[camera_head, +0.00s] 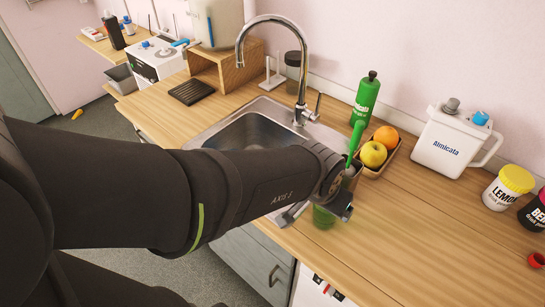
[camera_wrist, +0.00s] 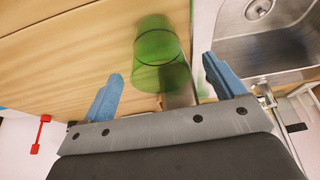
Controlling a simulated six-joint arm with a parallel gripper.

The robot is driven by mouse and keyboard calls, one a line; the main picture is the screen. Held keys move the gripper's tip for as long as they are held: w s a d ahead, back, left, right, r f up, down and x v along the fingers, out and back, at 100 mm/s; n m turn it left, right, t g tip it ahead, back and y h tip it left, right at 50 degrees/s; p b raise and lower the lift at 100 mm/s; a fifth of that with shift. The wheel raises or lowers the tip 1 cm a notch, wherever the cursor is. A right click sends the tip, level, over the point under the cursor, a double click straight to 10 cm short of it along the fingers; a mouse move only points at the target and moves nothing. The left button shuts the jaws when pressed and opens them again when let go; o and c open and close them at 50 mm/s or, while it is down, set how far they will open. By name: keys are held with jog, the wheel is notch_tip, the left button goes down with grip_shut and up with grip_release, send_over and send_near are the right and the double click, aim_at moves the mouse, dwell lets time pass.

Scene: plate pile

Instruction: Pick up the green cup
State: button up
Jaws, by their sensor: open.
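The green cup (camera_wrist: 158,42) is translucent and stands on the wooden counter. In the wrist view it shows ahead of my gripper (camera_wrist: 162,69), roughly between the two blue fingers. The fingers are apart, and nothing is held. The cup's lower part in that picture is blurred. In the head view the green cup (camera_head: 323,217) is near the counter's front edge, partly hidden by my gripper (camera_head: 316,208) just above it. I cannot tell whether a finger touches it.
The sink (camera_head: 245,134) with its tall faucet (camera_head: 301,65) lies left of the cup. A tray with a yellow apple (camera_head: 373,154) and an orange (camera_head: 386,137) is behind my wrist, near a green bottle (camera_head: 365,100). A white canister (camera_head: 448,140) stands right.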

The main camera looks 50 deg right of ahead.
jog(key=shift+x, duration=2.85)
jog(key=shift+s+d, duration=0.1)
jog(key=shift+d, duration=0.05)
jog(key=c, duration=1)
jog(key=shift+r, duration=0.15)
jog(key=shift+c, duration=0.2)
